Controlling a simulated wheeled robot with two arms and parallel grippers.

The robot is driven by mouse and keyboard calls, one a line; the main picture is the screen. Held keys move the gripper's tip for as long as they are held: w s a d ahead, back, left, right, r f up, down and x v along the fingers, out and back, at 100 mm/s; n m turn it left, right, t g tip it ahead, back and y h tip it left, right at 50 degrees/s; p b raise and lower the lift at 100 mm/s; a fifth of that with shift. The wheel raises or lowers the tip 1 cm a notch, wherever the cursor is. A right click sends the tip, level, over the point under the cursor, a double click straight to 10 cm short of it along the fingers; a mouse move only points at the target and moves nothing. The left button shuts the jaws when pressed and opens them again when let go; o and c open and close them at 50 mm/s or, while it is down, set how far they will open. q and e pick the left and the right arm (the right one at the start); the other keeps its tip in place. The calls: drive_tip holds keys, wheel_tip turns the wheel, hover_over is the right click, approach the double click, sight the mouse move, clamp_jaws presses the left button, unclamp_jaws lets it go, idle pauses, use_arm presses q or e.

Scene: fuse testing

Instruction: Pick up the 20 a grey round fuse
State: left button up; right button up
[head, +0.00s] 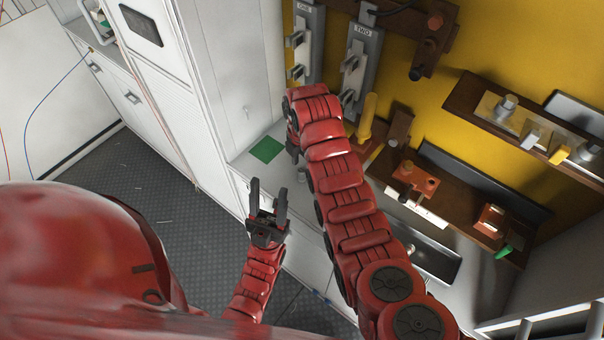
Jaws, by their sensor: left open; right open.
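A grey round fuse (505,105) stands upright on the wooden wall shelf at the right, but no rating is legible from here. My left gripper (267,199) is open and empty in front of the white cabinet, far from that shelf. My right arm reaches up across the counter. My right gripper (293,151) is open, near the counter beside the green square, and mostly hidden behind its own wrist. What lies directly under it is hard to make out.
The wooden shelf (466,98) also holds a grey block-like fuse (530,138) and a yellow fuse (559,154). Holders marked ONE (305,40) and TWO (358,62) are on the yellow wall. A green square (266,150) lies on the white counter.

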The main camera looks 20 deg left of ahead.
sight(302, 168)
drive_tip(key=shift+f+p, duration=0.2)
drive_tip(key=shift+p, duration=0.15)
drive_tip(key=f, duration=0.1)
drive_tip(key=f+p, duration=0.1)
drive_tip(key=shift+w+f, duration=0.2)
drive_tip(key=shift+f, duration=0.15)
drive_tip(key=shift+s+f, duration=0.1)
drive_tip(key=shift+f, duration=0.4)
clamp_jaws()
